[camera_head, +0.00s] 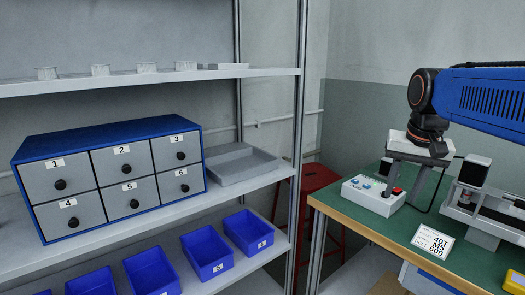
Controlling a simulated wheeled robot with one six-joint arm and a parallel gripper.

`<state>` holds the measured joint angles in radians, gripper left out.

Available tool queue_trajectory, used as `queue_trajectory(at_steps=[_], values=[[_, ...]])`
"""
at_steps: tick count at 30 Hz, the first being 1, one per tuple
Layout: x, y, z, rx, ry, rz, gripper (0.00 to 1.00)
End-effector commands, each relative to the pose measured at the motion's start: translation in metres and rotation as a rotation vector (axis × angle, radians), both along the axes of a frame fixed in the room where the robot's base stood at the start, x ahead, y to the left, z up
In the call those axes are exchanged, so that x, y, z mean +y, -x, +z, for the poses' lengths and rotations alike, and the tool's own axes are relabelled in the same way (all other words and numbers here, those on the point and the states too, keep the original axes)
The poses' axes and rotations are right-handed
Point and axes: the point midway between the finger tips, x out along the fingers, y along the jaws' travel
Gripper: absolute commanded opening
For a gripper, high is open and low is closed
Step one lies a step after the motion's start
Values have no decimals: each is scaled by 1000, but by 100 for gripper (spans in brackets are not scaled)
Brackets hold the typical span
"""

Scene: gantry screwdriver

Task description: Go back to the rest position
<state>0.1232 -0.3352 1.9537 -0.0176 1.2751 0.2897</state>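My gripper (404,190) is at the right of the head view, at the end of my blue arm, pointing down over the green-topped workbench (372,222). Its two grey fingers are spread apart, and I see nothing held between them. The fingertips appear close to the right end of a white control box (370,195) with a red button. I cannot tell how high above the bench they are.
A grey shelf rack (230,202) at the left holds a blue cabinet with numbered drawers (122,176), a grey tray (238,168) and blue bins (207,254). A metal fixture (488,208) and a label card (433,241) are on the bench. A red stool (318,180) stands behind.

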Motion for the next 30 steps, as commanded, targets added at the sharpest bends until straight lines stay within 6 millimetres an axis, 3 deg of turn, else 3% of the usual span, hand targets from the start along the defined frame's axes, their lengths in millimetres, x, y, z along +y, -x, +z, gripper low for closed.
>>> queue_trajectory(at_steps=[1,9,18,24,30], values=[[7,16,-9,-11,5,29,36],[32,90,-68,-71,37,186,36],[50,159,-142,-133,73,344,36],[54,179,-168,-156,86,394,36],[54,182,-172,-159,89,402,36]])
